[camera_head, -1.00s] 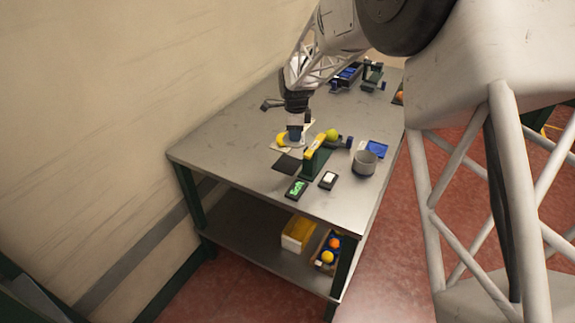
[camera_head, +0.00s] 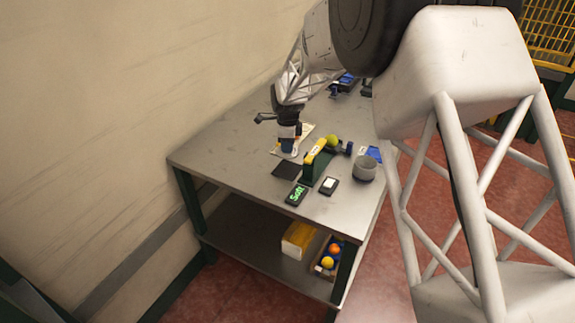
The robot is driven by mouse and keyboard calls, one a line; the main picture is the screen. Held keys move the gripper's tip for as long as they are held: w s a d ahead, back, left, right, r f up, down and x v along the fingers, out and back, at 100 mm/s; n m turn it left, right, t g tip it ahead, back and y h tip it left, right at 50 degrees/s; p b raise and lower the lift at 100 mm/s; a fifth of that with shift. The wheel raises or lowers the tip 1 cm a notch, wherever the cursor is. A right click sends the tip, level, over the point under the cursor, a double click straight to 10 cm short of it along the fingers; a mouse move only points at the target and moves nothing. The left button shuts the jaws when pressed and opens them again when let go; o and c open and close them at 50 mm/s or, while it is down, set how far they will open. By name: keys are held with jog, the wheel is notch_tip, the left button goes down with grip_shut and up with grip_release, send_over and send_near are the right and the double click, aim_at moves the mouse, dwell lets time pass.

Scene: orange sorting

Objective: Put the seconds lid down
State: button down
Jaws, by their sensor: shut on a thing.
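My gripper (camera_head: 288,148) points down, low over the left middle of the table. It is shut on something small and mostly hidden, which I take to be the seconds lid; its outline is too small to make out. A blue part shows at the fingertips, and a pale sheet or card (camera_head: 305,131) lies under and behind them. I cannot tell whether the held thing touches the surface.
To the right stands a green device (camera_head: 314,164) with a yellow top and a green-yellow ball (camera_head: 332,140). The table's (camera_head: 225,150) left is clear.

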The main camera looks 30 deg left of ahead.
send_over(288, 170)
jog(key=shift+a+f, duration=0.15)
jog(key=shift+f, duration=2)
jog(key=shift+f, duration=0.1)
jog(key=shift+f, duration=1.8)
jog(key=shift+f, duration=0.1)
jog(key=c, duration=1)
grip_release()
notch_tip(288, 170, up, 12)
jog(key=shift+r, duration=0.15)
